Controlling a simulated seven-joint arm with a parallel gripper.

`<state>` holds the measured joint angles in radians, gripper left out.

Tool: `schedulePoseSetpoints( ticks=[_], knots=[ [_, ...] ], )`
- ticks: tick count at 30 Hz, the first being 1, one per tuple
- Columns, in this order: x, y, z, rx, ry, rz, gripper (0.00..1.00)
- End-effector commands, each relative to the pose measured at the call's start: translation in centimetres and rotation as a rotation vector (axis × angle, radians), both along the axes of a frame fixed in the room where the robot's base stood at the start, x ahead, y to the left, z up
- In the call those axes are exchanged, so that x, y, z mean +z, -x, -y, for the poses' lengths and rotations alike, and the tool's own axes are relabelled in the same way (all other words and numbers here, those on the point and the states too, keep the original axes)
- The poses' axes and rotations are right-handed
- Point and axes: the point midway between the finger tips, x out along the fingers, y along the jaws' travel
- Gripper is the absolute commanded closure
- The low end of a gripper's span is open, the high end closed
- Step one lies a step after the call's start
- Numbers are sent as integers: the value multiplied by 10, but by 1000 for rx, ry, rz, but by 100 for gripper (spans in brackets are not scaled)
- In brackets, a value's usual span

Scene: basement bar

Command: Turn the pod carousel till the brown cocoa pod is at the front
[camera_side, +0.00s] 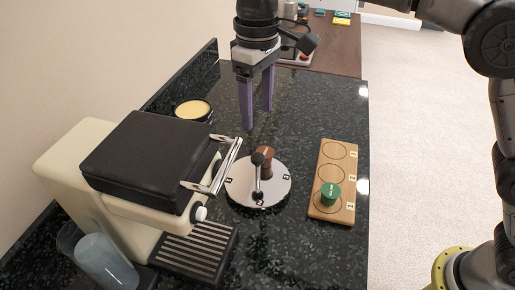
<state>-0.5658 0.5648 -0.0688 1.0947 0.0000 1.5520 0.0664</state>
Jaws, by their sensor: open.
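The pod carousel (272,194) is a round pale disc with small dark marks on its rim, lying on the dark counter. My gripper (257,119) hangs above the counter behind the carousel, pointing down. Its two purple fingers are apart with nothing between them. The fingers appear clear of the disc and the knob; their exact height is hard to tell.
A cream coffee machine (152,205) with a black top and metal handle (222,166) stands close left of the carousel. A wooden board (336,171) with numbered circles lies to the right, a green pod (330,193) on its near circle. A round container (194,110) stands behind the machine.

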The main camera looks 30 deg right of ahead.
Motion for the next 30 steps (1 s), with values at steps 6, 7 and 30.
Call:
schedulePoseSetpoints(
  ticks=[6,7,30],
  knots=[
    [-45,1,1,-1,2,-4,34],
    [-50,1,1,-1,2,-4,34],
    [-110,0,1,-1,0,1,34]
  ],
)
